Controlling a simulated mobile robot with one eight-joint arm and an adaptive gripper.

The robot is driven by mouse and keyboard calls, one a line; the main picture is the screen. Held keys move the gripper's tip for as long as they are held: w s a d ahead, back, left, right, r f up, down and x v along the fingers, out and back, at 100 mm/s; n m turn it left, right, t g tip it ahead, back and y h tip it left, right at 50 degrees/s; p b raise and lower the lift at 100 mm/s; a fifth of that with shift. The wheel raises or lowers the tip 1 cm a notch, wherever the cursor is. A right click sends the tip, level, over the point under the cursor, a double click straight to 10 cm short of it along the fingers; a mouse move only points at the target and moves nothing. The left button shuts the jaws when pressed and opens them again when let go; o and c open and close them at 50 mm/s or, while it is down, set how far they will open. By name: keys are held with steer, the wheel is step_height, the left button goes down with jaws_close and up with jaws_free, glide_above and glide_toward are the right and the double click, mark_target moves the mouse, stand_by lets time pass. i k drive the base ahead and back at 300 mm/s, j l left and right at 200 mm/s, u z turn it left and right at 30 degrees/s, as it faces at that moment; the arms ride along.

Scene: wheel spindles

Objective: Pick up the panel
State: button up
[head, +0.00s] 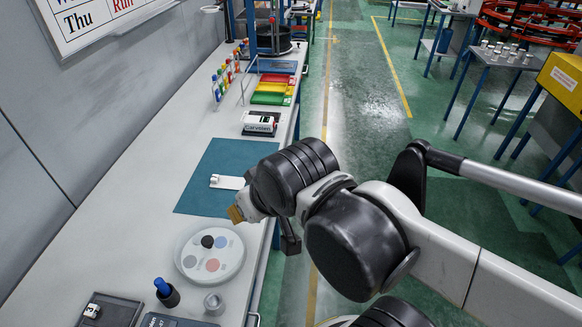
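No item is plainly marked as the panel. A thin white flat piece (228,182) with a small fitting at its left end lies on the teal mat (196,201) on the bench; it may be the panel. The right end of the piece is close to my wrist in the picture. My gripper (240,212) is at the end of my arm, over the right edge of the mat. Its fingers are mostly hidden by the wrist, so its opening and any contact cannot be told.
A round white plate (188,247) with coloured discs lies in front of the mat. A blue-topped dark pot (166,292), a grey knob (214,303) and dark boards (118,311) are nearer. A labelled box (260,124) and coloured trays (271,92) stand behind. Green floor lies right.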

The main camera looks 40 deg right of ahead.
mark_target(230, 183)
steer(key=z, duration=0.25)
steer(key=l+u, duration=0.4)
steer(key=l, duration=0.3)
steer(key=l+u, duration=0.35)
steer(key=l, duration=0.35)
steer(key=k+l+u, duration=0.15)
steer(key=l+u, duration=0.25)
steer(key=l, duration=0.25)
